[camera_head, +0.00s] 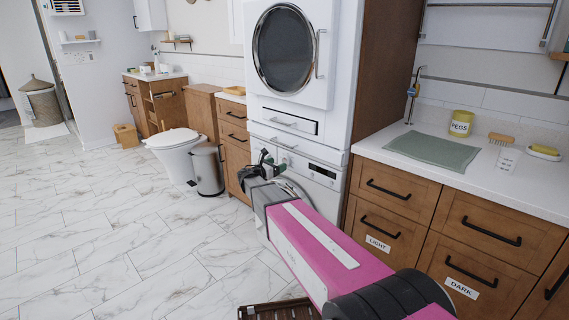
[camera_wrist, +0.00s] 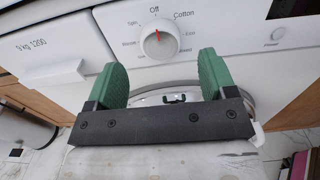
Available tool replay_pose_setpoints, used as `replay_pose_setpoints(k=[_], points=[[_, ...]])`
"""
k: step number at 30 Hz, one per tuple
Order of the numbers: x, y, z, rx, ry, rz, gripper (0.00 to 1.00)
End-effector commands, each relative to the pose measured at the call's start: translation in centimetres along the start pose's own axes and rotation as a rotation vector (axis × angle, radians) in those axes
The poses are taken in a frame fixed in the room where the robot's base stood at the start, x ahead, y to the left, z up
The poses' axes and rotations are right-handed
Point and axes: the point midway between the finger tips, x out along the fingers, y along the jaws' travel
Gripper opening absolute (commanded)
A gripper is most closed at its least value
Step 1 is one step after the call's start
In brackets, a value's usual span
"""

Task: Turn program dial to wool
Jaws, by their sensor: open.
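The program dial (camera_wrist: 160,44) is a round white knob on the washing machine's white front panel in the wrist view. Its red pointer mark aims up, close to "Off". Labels around it include "Cotton" at upper right; the smaller ones are hard to read, and I cannot make out "Wool". My gripper (camera_wrist: 163,72) has two green fingers, open and empty. They are spread wider than the dial and sit below it in the picture, apart from it. In the head view my gripper (camera_head: 262,168) is before the washing machine (camera_head: 322,172), and the dial cannot be made out.
A detergent drawer (camera_wrist: 45,55) is left of the dial, a small button (camera_wrist: 278,34) right of it. A dryer (camera_head: 290,60) is stacked above the washer. A wooden counter unit (camera_head: 440,220) stands close on the right, a bin (camera_head: 207,170) on the left. The left floor is clear.

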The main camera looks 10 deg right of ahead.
Motion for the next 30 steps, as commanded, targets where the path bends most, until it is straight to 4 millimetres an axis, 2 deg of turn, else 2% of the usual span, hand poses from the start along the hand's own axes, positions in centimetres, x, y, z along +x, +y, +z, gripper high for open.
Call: replay_pose_setpoints(k=[3, 9, 21, 22, 24, 26, 30], points=[[2.1, 0.1, 0.0, 0.001, 0.0, -0.002, 0.77], [4.3, 0.0, 0.0, 0.002, 0.001, -0.002, 0.77], [4.8, 0.0, 0.0, 0.002, 0.001, 0.0, 0.77], [4.8, 0.0, 0.0, 0.002, 0.001, 0.0, 0.71], [4.8, 0.0, 0.0, 0.002, 0.001, 0.0, 0.48], [4.8, 0.0, 0.0, 0.002, 0.001, 0.0, 0.3], [4.8, 0.0, 0.0, 0.002, 0.001, 0.0, 0.3]])
